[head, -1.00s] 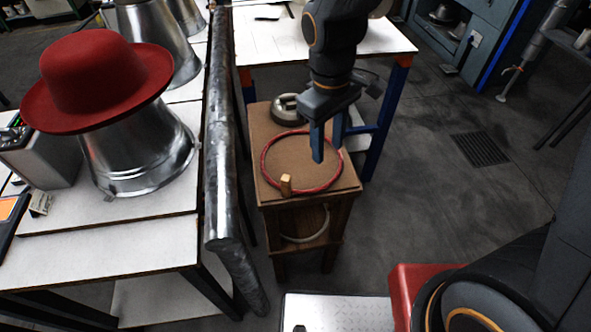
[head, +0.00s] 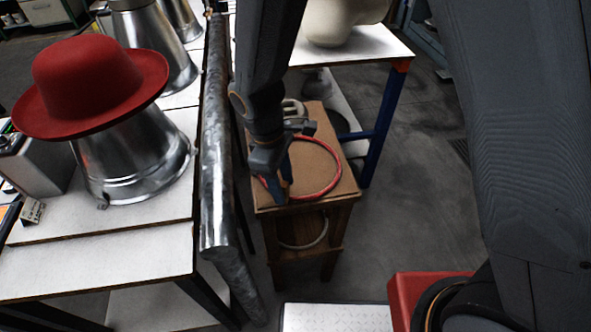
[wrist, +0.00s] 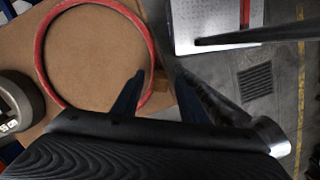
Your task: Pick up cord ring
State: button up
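The red cord ring (head: 339,174) lies flat on a small brown wooden stand. My gripper (head: 281,194) points down at the ring's near left side.
The stand's brown top (head: 325,155) has a grey metal object (wrist: 15,105) at its far side. A thick metallic bar (head: 216,150) runs close left of the stand. Beyond it, a red hat (head: 90,85) sits on a metal form (head: 135,160).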

jog(key=shift+d+f, duration=0.15)
jog(key=shift+f, duration=0.65)
grip_shut()
jog(key=shift+r, duration=0.15)
